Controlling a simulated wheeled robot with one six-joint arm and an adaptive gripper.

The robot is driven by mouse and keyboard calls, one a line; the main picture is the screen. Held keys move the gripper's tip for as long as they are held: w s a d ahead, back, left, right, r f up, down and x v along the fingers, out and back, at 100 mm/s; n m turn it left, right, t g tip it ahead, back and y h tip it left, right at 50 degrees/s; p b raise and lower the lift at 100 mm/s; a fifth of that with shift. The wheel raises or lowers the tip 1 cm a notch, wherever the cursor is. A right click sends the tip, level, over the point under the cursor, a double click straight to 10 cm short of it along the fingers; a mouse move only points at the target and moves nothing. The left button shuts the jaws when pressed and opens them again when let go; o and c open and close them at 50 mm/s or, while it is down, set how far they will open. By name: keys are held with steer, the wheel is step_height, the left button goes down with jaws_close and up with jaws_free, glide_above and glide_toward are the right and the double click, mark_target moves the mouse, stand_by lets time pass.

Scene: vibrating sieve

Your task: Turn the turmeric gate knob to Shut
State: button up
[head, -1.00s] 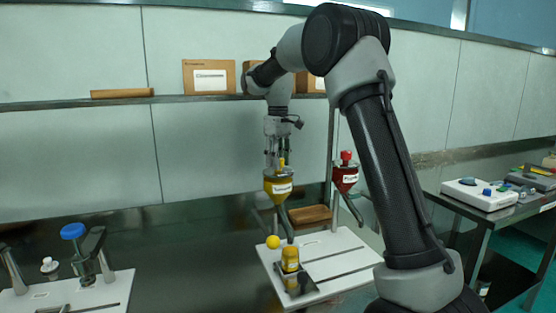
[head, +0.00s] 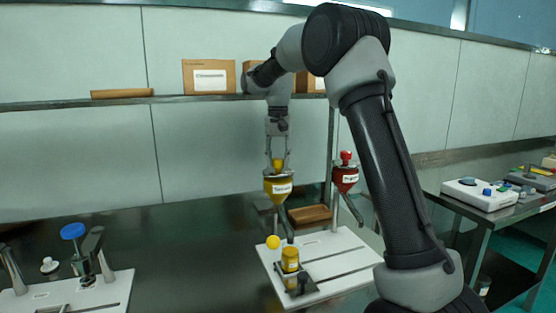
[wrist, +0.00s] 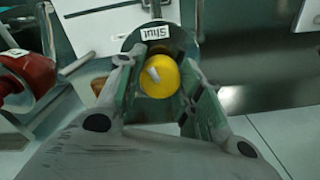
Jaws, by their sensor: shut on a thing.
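The turmeric gate knob is a yellow knob (wrist: 159,77) with a pale pointer mark, on top of the yellow hopper (head: 278,188). In the wrist view a "Shut" label (wrist: 155,33) lies just beyond the knob, and the pale mark slants to the upper left of the knob's middle. My gripper (head: 278,160) comes down from above and is shut on the knob, one finger on each side in the wrist view (wrist: 157,88). Whether the mark lines up exactly with the label cannot be told.
A red hopper (head: 345,178) with a red knob stands close on the right. A shelf with boxes (head: 209,77) runs behind my arm.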

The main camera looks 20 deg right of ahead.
steer(key=shift+m, duration=1.9)
steer(key=o, duration=1)
steer(key=shift+o, duration=0.2)
step_height(320, 180, up, 12)
